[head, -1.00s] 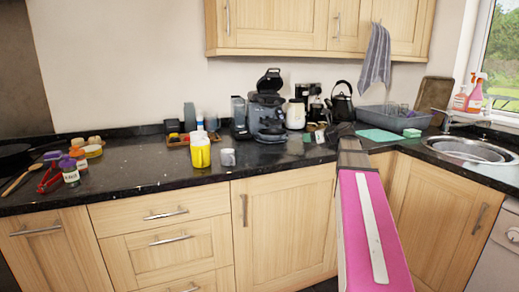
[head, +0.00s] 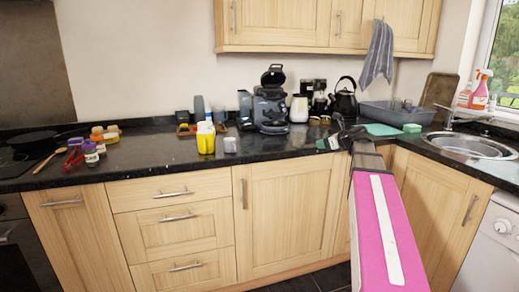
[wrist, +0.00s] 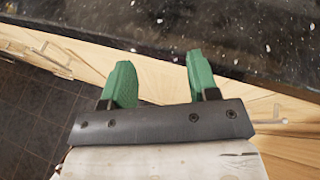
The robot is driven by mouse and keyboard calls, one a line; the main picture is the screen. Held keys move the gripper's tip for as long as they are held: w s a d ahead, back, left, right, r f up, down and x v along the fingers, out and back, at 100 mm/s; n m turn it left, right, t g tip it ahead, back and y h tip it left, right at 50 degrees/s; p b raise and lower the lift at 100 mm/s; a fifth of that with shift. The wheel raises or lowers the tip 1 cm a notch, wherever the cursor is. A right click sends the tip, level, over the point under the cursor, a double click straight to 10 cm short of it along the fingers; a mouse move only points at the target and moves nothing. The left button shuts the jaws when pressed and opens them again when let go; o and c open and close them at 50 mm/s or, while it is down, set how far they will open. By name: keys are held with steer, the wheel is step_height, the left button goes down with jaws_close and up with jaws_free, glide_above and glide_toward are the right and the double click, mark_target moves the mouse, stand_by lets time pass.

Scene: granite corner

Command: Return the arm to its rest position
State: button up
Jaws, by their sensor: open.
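My gripper shows in the wrist view (wrist: 160,82) with its two green fingers apart and nothing between them. Beyond the fingers are the black speckled worktop edge and the wooden cabinet front. In the head view my gripper (head: 328,143) is small and partly hidden at the end of my pink arm. It is over the front part of the worktop, right of the coffee machine (head: 270,105).
The black worktop (head: 140,155) runs along the wall. A yellow container (head: 206,143) and a white cup (head: 230,145) stand left of my gripper. A teal mat (head: 382,129), a grey dish rack (head: 390,114) and the sink (head: 470,145) lie to the right.

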steer(key=s+a+f+n+g+h, duration=0.1)
steer(key=s+a+f+n+g, duration=0.2)
steer(key=f, duration=0.4)
steer(key=s+a+f+n+g+h, duration=0.1)
steer(key=s+a+f+n, duration=0.15)
steer(key=f+n, duration=0.35)
steer(key=s+a+f+n+g+h, duration=0.1)
steer(key=s+a+f+n+g, duration=0.2)
steer(key=f, duration=0.6)
steer(key=s+a+f+n+g+h, duration=0.1)
steer(key=s+f+n+g+h, duration=0.3)
steer(key=s+f+n, duration=1.1)
steer(key=s+f+h, duration=0.1)
steer(key=s, duration=0.1)
steer(key=shift+s+f, duration=0.15)
steer(key=shift+s, duration=0.15)
